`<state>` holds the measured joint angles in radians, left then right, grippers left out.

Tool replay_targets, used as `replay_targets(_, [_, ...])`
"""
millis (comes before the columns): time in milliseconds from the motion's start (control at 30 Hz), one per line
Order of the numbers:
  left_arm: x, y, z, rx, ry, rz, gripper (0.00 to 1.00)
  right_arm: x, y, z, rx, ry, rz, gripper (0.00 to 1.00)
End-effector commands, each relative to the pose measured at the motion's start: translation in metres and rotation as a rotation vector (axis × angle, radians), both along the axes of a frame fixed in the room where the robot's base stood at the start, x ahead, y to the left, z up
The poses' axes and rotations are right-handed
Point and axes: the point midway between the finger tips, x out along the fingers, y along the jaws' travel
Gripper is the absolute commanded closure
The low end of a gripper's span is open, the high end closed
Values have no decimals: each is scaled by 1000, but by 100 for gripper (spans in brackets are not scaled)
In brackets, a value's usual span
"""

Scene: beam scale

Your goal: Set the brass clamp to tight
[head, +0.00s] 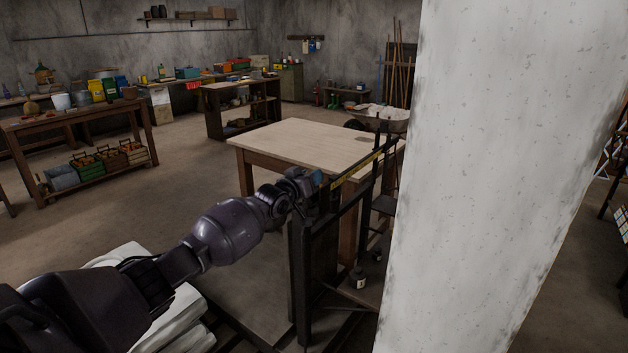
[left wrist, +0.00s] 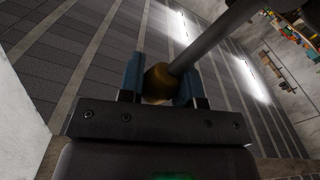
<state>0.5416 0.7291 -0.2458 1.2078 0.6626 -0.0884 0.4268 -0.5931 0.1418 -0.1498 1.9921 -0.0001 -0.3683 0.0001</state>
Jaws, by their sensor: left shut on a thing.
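My left gripper (head: 318,178) reaches in from the left to the near end of the dark beam scale (head: 302,262). In the left wrist view its two blue-padded fingers (left wrist: 160,76) are closed on a rounded brass-coloured knob, the brass clamp (left wrist: 157,84). A grey rod (left wrist: 210,46) runs from the knob up to the right. In the head view the clamp is hidden by the gripper, and its setting cannot be read. A yellow-marked beam (head: 345,180) runs from the gripper toward the back right. My right gripper is not in view.
A wide pale speckled pillar (head: 495,170) blocks much of the right side. A light-topped table (head: 300,142) stands just behind the scale. White sacks (head: 185,315) lie below my left arm. Open floor (head: 170,190) lies to the left.

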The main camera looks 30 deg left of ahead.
Motion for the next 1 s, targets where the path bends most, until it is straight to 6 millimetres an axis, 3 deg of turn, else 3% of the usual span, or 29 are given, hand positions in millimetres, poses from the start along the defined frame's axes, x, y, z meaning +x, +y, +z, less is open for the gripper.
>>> replay_targets(500, [0, 2, 1, -27, 1, -1, 100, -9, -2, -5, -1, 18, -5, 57])
replay_targets(533, [0, 2, 1, -27, 1, -1, 65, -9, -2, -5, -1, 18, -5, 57])
replay_targets(667, [0, 2, 1, -24, 1, -1, 45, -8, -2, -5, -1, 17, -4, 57])
replay_targets(1000, [-1, 2, 0, -20, 1, -1, 43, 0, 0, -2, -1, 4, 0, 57])
